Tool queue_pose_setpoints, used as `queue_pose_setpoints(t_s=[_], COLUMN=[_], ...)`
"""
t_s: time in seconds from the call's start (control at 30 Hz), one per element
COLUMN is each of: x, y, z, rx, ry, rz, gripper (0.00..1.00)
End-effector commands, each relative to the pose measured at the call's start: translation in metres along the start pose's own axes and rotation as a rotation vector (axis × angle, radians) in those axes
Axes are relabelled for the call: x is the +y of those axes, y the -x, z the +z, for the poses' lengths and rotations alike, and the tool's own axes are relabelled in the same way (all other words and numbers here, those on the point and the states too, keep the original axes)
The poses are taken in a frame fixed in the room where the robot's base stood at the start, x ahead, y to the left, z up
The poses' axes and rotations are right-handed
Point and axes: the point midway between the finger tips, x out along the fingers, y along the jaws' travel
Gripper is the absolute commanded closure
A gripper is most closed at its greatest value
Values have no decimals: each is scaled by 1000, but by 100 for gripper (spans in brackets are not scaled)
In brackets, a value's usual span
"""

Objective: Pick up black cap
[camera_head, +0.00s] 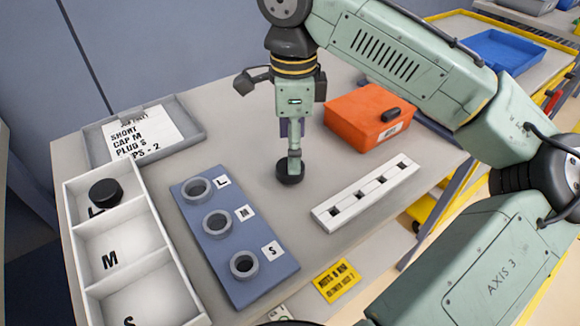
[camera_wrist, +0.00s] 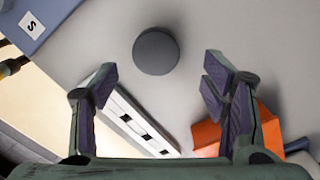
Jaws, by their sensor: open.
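A round black cap (camera_head: 290,174) lies on the grey table, between the blue block and the white strip. It also shows in the wrist view (camera_wrist: 156,51), centred between my fingers but beyond their tips. My gripper (camera_head: 292,152) points down above this cap, with its fingers spread. In the wrist view my gripper (camera_wrist: 160,80) is open and empty. The head view does not show clearly whether the fingertips touch the cap. A second black cap (camera_head: 105,192) sits in the L compartment of the white tray (camera_head: 160,232) at the left.
The blue block (camera_head: 195,222) holds grey rings marked L, M and S. A white strip (camera_head: 333,217) with square holes lies to the right. An orange box (camera_head: 350,120) stands behind it. A grey tray (camera_head: 187,119) with a printed note (camera_head: 150,125) is at the back left.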

Motion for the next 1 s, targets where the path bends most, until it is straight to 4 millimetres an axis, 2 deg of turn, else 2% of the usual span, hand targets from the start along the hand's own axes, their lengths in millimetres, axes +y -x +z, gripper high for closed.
queue_pose_setpoints(t_s=[0.17, 0.33, 0.47, 0.73, 1.0], x=[2, 5, 5, 5, 5], y=[-14, -40, -53, -55, -55], z=[0, 1, 1, 2, 2], rx=[0, -1, -2, -2, -2], ry=[1, 2, 1, 2, 2], rz=[1, 0, -1, -2, -2], gripper=[32, 32, 32, 33, 51])
